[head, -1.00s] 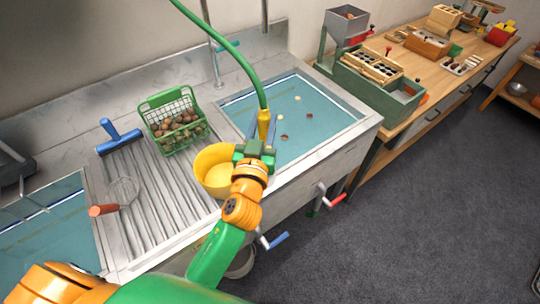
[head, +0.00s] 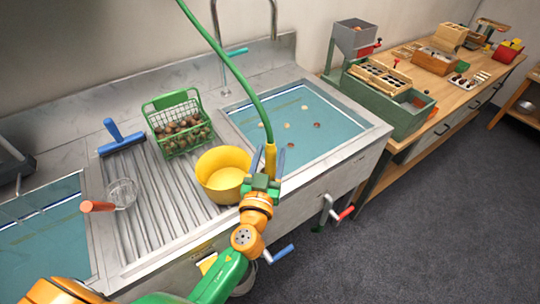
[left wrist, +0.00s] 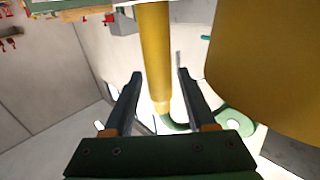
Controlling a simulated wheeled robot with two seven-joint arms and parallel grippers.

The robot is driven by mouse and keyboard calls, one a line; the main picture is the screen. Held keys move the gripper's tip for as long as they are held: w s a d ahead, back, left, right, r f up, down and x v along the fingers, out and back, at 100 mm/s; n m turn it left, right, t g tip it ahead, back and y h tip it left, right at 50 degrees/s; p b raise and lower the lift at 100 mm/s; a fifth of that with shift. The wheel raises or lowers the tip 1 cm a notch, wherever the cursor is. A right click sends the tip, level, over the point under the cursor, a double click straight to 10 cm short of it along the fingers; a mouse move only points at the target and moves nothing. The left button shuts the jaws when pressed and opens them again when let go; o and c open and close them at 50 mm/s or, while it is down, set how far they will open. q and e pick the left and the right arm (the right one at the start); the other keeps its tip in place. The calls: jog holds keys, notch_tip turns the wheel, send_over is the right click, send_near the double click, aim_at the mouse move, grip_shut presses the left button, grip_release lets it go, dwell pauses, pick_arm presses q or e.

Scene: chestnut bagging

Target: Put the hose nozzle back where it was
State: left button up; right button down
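The yellow hose nozzle (head: 270,160) is upright at the end of a green hose (head: 240,68), by the near left corner of the right basin. My left gripper (head: 270,158) is around it, one finger on each side. In the left wrist view the nozzle (left wrist: 156,60) stands between the two fingers, with a visible gap to each, so the gripper looks open. I cannot tell what the nozzle's lower end rests on. My right gripper is not in view.
A yellow bucket (head: 223,182) stands close left of the gripper. A green basket of chestnuts (head: 171,124), a blue-handled tool (head: 121,143) and a strainer with an orange handle (head: 100,206) lie on the drainboard. The right basin (head: 318,140) holds water with floating chestnuts.

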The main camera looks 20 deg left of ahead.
aim_at(269, 264)
pick_arm(q)
jog(key=shift+w, duration=0.1)
